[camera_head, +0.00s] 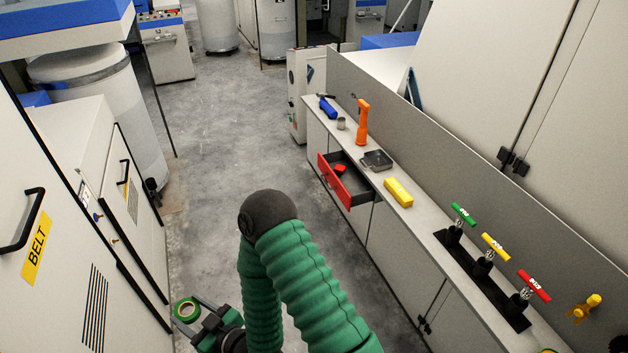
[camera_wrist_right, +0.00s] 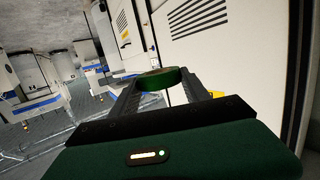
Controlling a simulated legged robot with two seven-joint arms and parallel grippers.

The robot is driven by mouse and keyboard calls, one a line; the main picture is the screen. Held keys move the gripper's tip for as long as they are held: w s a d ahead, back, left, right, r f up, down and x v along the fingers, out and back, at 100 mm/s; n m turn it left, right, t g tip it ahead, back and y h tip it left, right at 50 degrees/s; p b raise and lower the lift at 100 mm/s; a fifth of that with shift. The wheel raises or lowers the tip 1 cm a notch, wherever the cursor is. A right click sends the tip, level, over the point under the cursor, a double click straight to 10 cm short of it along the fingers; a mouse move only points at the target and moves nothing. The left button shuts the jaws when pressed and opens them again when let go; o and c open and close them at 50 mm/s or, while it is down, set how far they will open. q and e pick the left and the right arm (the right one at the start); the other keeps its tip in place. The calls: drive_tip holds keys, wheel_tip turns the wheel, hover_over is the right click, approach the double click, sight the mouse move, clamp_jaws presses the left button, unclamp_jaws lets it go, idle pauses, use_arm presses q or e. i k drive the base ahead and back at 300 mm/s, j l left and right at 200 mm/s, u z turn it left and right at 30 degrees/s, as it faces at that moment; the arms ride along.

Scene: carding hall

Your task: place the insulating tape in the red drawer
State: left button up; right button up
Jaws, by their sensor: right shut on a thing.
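In the right wrist view the tape (camera_wrist_right: 160,79) sits between the fingertips of the right gripper (camera_wrist_right: 162,82). The red drawer (camera_head: 334,183) is pulled open from the bench on the right, well away from the gripper. A small red thing (camera_head: 340,169) lies inside it. My left gripper is in neither view.
On the bench (camera_head: 413,221) stand an orange tool (camera_head: 362,122), a blue tool (camera_head: 327,108), a metal tray (camera_head: 377,160), a yellow box (camera_head: 398,192) and a row of coloured T-handles (camera_head: 493,247). Cabinets (camera_head: 85,190) line the left. The floor (camera_head: 230,130) between is clear.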

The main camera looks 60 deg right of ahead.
sight(355, 190)
drive_tip(key=i+l+z, duration=0.5)
drive_tip(key=i+z, duration=0.6)
drive_tip(key=i, duration=2.55)
drive_tip(key=i+z, duration=0.2)
drive_tip(key=z, duration=0.3)
drive_tip(key=i+j+z, duration=0.1)
drive_tip(key=z, duration=0.4)
drive_tip(key=i+j+z, duration=0.2)
drive_tip(key=z, duration=0.3)
drive_tip(key=i+j+z, duration=0.25)
drive_tip(key=z, duration=0.2)
drive_tip(key=i+l+z, duration=0.1)
drive_tip(key=z, duration=0.35)
drive_tip(key=i+l+z, duration=0.1)
drive_tip(key=z, duration=0.35)
drive_tip(key=i+z, duration=0.1)
drive_tip(key=z, duration=0.35)
drive_tip(key=i+l+z, duration=0.1)
drive_tip(key=z, duration=0.35)
